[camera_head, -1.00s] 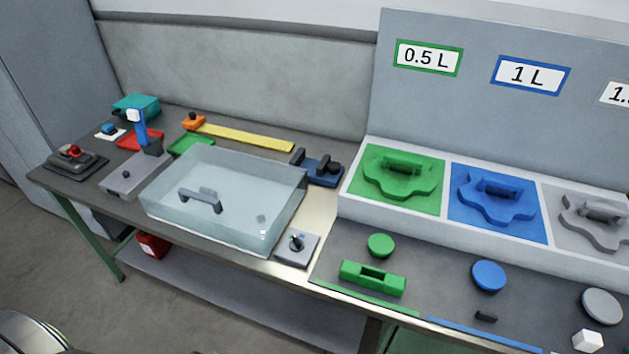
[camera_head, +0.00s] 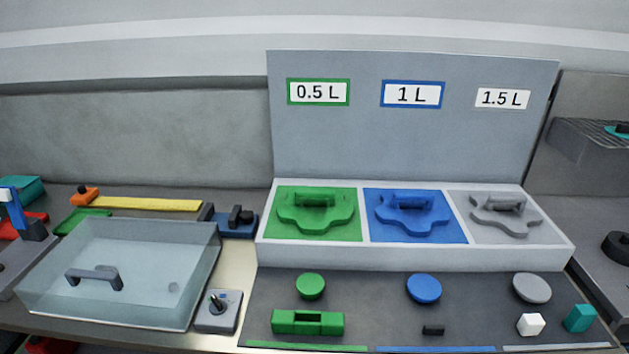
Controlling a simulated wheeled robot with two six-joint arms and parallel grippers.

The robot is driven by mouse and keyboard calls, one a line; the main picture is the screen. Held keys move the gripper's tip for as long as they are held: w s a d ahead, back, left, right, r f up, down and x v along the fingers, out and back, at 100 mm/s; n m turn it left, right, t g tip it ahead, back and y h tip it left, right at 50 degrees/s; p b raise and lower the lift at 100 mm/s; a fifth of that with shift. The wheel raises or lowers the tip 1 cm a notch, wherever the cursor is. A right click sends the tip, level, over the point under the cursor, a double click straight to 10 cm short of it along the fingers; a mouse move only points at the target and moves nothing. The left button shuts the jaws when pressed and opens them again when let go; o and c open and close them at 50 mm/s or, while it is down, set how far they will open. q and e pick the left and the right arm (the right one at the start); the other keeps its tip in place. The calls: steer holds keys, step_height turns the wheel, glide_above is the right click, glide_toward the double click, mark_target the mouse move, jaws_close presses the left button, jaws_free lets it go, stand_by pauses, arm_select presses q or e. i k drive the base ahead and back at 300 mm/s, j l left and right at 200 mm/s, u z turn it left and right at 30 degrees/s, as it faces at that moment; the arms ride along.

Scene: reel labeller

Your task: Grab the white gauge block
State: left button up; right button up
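The white gauge block (camera_head: 531,324) is a small white block on the dark mat (camera_head: 380,296) at the lower right. It stands in front of the grey disc (camera_head: 531,288) and just left of a teal block (camera_head: 580,318). Nothing covers it. Neither of my grippers shows in the head view.
A white tray (camera_head: 416,256) with green, blue and grey compartments stands behind the mat. A green slotted block (camera_head: 307,323), a small black block (camera_head: 433,330), and green (camera_head: 310,286) and blue discs (camera_head: 424,289) share the mat. A clear cover (camera_head: 120,275) stands at left.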

mark_target(529, 324)
steer(key=z, duration=1.35)
steer(key=i+l+u, duration=0.1)
steer(key=u, duration=0.5)
steer(key=i+l+u, duration=0.2)
steer(key=l+u, duration=0.2)
steer(key=l, duration=0.55)
steer(key=l+u, duration=0.45)
steer(key=l, duration=0.55)
